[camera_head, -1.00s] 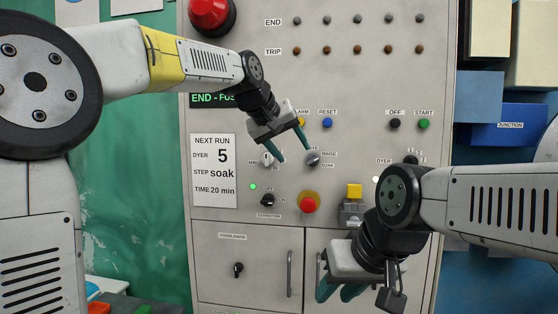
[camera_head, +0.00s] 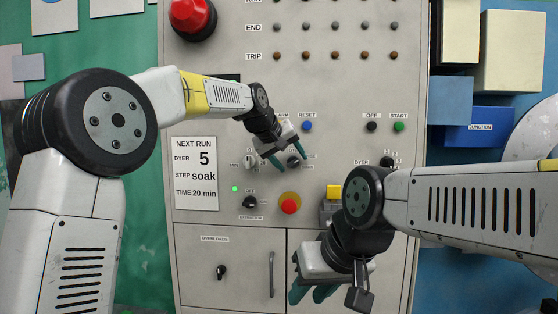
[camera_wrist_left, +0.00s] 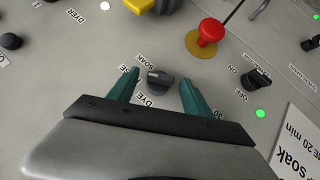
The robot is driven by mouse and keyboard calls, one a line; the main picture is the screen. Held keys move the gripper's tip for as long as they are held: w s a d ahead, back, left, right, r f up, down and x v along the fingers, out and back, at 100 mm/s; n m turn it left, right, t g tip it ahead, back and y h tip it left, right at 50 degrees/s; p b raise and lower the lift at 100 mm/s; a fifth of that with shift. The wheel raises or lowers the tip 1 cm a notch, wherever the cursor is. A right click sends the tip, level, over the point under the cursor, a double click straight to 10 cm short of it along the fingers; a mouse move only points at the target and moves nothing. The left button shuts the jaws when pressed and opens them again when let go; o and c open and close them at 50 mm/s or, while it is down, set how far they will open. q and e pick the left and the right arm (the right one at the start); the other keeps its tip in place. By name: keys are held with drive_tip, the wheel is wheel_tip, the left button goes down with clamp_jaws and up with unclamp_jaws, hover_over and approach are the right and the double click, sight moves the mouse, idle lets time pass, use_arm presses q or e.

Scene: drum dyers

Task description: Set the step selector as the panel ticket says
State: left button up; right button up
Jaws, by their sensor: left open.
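The panel ticket (camera_head: 194,173) reads NEXT RUN, DYER 5, STEP soak, TIME 20 min. The step selector is a dark knob (camera_head: 293,161), partly covered by my left gripper (camera_head: 291,163) in the head view. In the left wrist view the knob (camera_wrist_left: 160,82) sits between the two teal fingers of my open left gripper (camera_wrist_left: 160,80), with gaps on both sides. A SOAK label (camera_wrist_left: 146,61) shows beside it; another label is partly hidden by a finger. The pointer setting is too small to tell. My right gripper (camera_head: 312,294) is low before the cabinet, fingers apart and empty.
A large red button (camera_head: 192,14) is at upper left.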

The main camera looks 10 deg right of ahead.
use_arm(q)
clamp_jaws()
idle(0.3)
drive_tip(key=shift+s+d+r+m+y, duration=0.1)
drive_tip(key=shift+d+m+y, duration=0.2)
drive_tip(key=shift+m+y, duration=0.6)
drive_tip(key=shift+d+m+t+y, duration=0.15)
drive_tip(key=shift+m+t+y, duration=0.3)
drive_tip(key=shift+y, duration=0.75)
drive_tip(key=y, duration=0.1)
drive_tip(key=m+t+y, duration=0.1)
drive_tip(key=y, duration=0.1)
drive_tip(key=m+y, duration=0.1)
drive_tip(key=shift+s+d+m+t+y, duration=0.15)
drive_tip(key=shift+d+m+t+y, duration=0.1)
drive_tip(key=shift+d+t+y, duration=0.1)
